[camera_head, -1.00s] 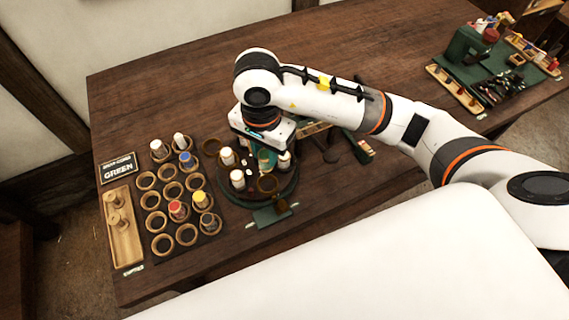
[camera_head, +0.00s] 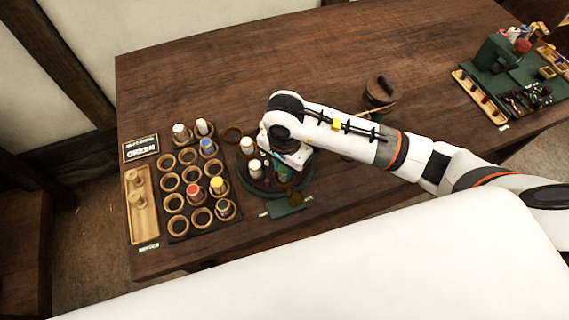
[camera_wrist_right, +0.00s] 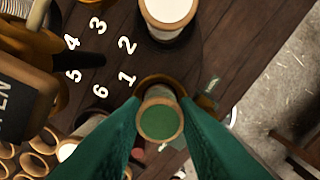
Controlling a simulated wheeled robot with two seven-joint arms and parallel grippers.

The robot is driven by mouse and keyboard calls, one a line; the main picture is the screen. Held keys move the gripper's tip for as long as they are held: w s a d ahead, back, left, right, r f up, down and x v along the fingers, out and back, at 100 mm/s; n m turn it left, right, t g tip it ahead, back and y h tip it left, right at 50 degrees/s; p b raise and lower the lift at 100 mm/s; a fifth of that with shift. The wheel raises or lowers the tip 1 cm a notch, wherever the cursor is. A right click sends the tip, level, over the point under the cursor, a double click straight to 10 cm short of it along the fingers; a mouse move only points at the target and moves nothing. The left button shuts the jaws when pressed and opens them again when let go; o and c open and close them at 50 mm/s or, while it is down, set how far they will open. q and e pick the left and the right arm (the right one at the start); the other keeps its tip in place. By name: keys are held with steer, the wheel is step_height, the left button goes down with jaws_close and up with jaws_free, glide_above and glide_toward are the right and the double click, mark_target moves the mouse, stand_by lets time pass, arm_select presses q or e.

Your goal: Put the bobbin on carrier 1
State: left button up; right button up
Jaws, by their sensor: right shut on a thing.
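My right gripper (camera_head: 283,173) is over the near right part of the dark round stand (camera_head: 243,190), which holds white bobbins (camera_head: 256,170). In the right wrist view, its teal fingers (camera_wrist_right: 160,125) are shut on a bobbin with a green top (camera_wrist_right: 160,122). A wooden ring-shaped cup (camera_wrist_right: 152,82) shows just behind the bobbin, close to the painted number 1 (camera_wrist_right: 127,79). I cannot tell whether the bobbin's lower end is inside that cup. In the head view the held bobbin is mostly hidden. My left gripper is out of view.
A rack of wooden cups (camera_head: 172,181), some holding bobbins, stands left of the stand. Left of it are a wooden tray (camera_head: 143,225) with pegs and a sign reading GREEN (camera_head: 141,148). A green bench mat with tools (camera_head: 515,85) is far right.

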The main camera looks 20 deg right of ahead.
mark_target(285, 169)
steer(key=o, duration=0.7)
steer(key=shift+f, duration=0.1)
steer(key=shift+r, duration=0.35)
step_height(285, 169, up, 12)
steer(key=shift+f+b, duration=0.15)
steer(key=shift+b, duration=0.75)
steer(key=shift+f, duration=0.1)
